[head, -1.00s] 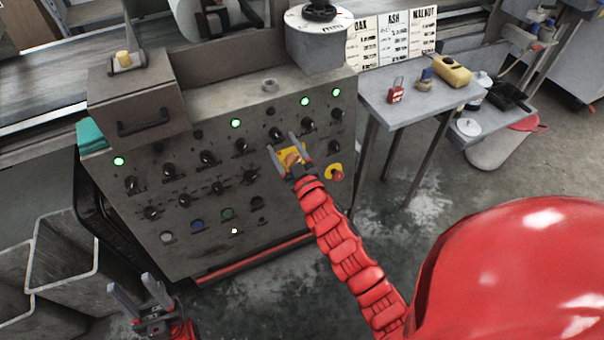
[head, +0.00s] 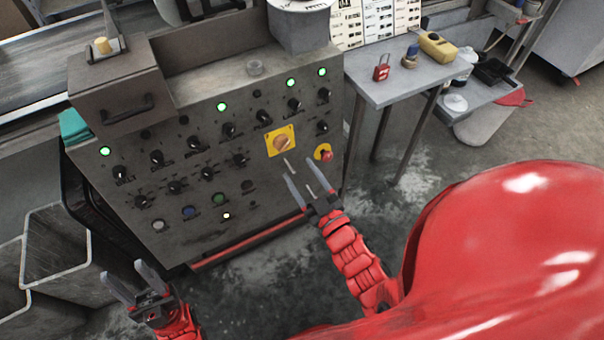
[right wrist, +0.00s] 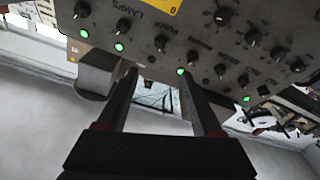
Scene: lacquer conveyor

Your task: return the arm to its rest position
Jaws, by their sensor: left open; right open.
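My right gripper (head: 303,182) is open and empty in the head view, in front of the control panel (head: 130,219). Its fingertips are just below the yellow square plate with an orange rotary switch (head: 281,142) and appear apart from it. In the right wrist view the open fingers (right wrist: 160,88) reach toward the panel face with nothing between them. Part of a yellow plate (right wrist: 158,5) shows at that view's top edge. My left gripper (head: 131,282) is open and empty at the lower left, low in front of the panel.
A red emergency button (head: 326,156) sits right of the switch. A grey side table (head: 400,84) stands to the right, with a red padlock (head: 381,69) and a yellow container (head: 438,47). Metal bins (head: 55,262) stand at the left. Open floor lies below the table.

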